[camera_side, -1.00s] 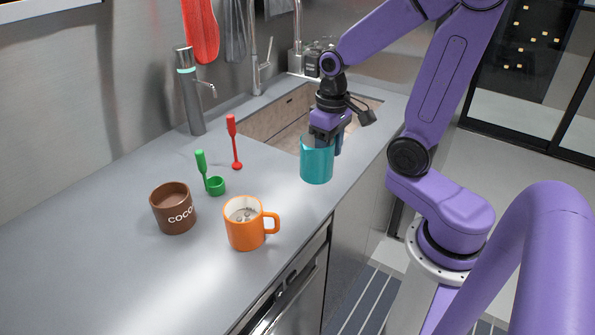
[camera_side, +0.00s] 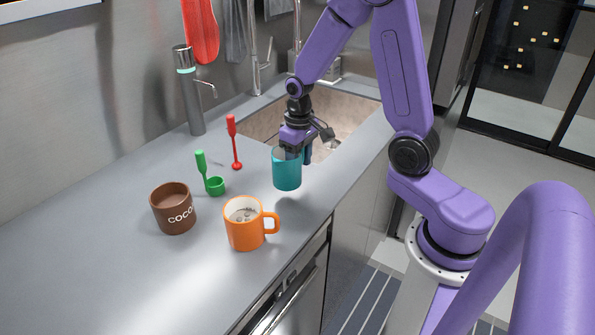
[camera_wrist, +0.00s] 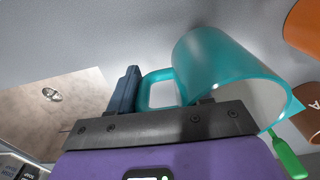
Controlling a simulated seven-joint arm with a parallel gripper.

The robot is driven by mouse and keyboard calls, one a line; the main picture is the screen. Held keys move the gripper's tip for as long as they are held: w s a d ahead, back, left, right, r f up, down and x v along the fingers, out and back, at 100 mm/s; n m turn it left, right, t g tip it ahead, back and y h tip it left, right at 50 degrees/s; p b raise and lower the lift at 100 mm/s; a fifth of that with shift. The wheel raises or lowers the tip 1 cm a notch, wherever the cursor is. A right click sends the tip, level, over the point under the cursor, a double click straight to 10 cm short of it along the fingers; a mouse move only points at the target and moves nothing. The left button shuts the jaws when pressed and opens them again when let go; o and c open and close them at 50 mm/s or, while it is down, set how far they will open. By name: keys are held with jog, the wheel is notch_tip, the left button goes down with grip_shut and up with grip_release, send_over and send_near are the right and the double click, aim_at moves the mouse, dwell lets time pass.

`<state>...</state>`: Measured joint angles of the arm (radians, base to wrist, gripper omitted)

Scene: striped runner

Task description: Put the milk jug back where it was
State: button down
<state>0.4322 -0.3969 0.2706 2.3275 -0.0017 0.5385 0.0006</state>
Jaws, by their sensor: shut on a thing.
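The milk jug is teal (camera_side: 286,172) and hangs upright or nearly so a little above the counter, between the orange mug and the sink. It also shows in the wrist view (camera_wrist: 220,75), with its handle toward one finger and a white inside. My gripper (camera_side: 294,150) is shut on the jug at its upper part. In the wrist view my gripper (camera_wrist: 160,110) partly covers the jug's near side. The exact finger contact is hidden.
An orange mug (camera_side: 243,232) with pale contents stands front left of the jug. A brown cocoa pot (camera_side: 173,210), a green scoop (camera_side: 216,186) and a red spoon (camera_side: 233,145) are farther left. The sink (camera_side: 335,115) lies behind right. Counter near the jug is clear.

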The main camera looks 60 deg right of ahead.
jog(key=shift+w+f, duration=0.15)
jog(key=shift+f, duration=0.05)
jog(key=shift+w+f, duration=0.1)
jog(key=shift+f, duration=1.55)
jog(key=shift+f, duration=0.15)
jog(key=shift+c, duration=2.4)
grip_release()
